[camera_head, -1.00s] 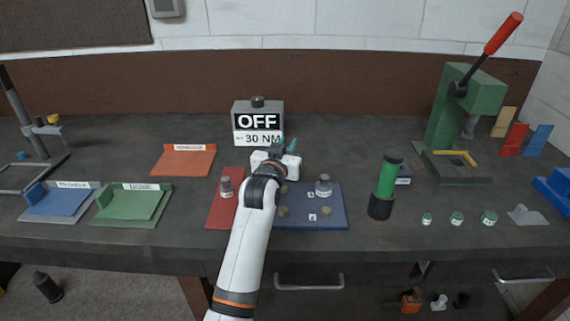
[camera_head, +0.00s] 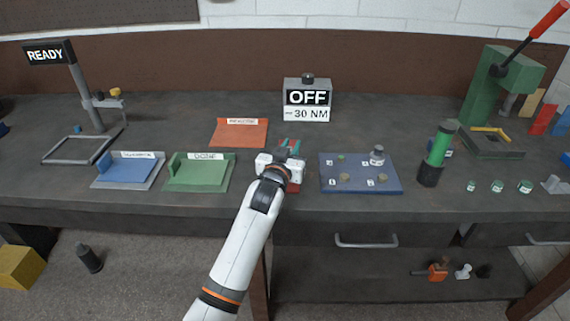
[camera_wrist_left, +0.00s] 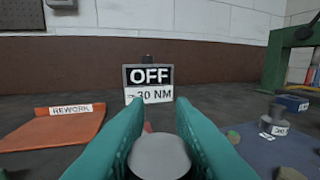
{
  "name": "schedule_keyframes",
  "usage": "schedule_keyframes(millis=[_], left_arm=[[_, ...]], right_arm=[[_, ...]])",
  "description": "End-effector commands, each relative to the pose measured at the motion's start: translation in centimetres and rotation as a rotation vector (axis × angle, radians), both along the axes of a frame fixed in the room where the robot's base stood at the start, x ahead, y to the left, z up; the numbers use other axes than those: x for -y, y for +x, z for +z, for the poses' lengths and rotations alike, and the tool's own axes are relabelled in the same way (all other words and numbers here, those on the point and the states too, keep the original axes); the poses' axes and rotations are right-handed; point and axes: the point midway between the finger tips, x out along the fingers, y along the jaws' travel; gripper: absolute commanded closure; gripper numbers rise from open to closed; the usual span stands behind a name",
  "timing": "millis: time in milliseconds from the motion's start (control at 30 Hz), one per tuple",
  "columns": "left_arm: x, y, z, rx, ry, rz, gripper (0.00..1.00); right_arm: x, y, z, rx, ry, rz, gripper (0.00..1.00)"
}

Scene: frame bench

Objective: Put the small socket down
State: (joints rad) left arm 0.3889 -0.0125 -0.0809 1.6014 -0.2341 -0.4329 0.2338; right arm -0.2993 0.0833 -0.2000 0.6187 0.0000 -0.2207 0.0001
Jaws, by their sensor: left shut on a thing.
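My left gripper (camera_head: 289,147) is over the red mat (camera_head: 294,186), which it mostly covers in the head view. In the left wrist view its two teal fingers (camera_wrist_left: 150,135) are shut on a grey cylinder, the small socket (camera_wrist_left: 160,156). Only the socket's round top shows there, so whether its base touches the mat cannot be told. In the head view my gripper hides the socket. My right gripper is not in view.
The blue mat (camera_head: 335,186) lies to the right with a grey socket (camera_head: 377,155) and several small pieces. The orange rework tray (camera_head: 239,133) and green tray (camera_head: 196,173) lie to the left. The OFF / 30 NM display (camera_head: 307,99) stands behind.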

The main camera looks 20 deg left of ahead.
Motion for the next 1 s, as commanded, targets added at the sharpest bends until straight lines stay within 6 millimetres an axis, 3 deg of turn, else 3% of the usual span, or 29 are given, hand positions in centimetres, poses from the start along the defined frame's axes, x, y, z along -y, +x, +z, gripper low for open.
schedule_keyframes(millis=[167, 400, 567, 833, 867, 967, 1000], left_arm=[[-0.1, 0.0, -1.8, 0.000, 0.001, 0.002, 1.00], [-0.1, 0.0, -4.9, 0.000, 0.000, 0.001, 1.00], [-0.1, 0.0, -5.2, 0.003, 0.000, 0.001, 1.00], [-0.1, 0.0, -5.7, 0.002, 0.001, 0.001, 1.00], [-0.1, 0.0, -5.6, 0.002, 0.001, 0.001, 0.74], [-0.1, 0.0, -5.5, 0.002, 0.001, 0.001, 0.57], [-0.1, 0.0, -5.5, 0.002, 0.001, 0.001, 0.57]], right_arm=[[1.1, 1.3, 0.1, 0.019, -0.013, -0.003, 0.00], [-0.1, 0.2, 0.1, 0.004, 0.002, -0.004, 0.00], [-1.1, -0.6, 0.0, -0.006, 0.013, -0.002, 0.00], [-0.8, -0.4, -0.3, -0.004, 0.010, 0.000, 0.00], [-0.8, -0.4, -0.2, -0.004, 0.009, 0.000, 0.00], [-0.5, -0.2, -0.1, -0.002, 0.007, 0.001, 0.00], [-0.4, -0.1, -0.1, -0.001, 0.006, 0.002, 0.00]])
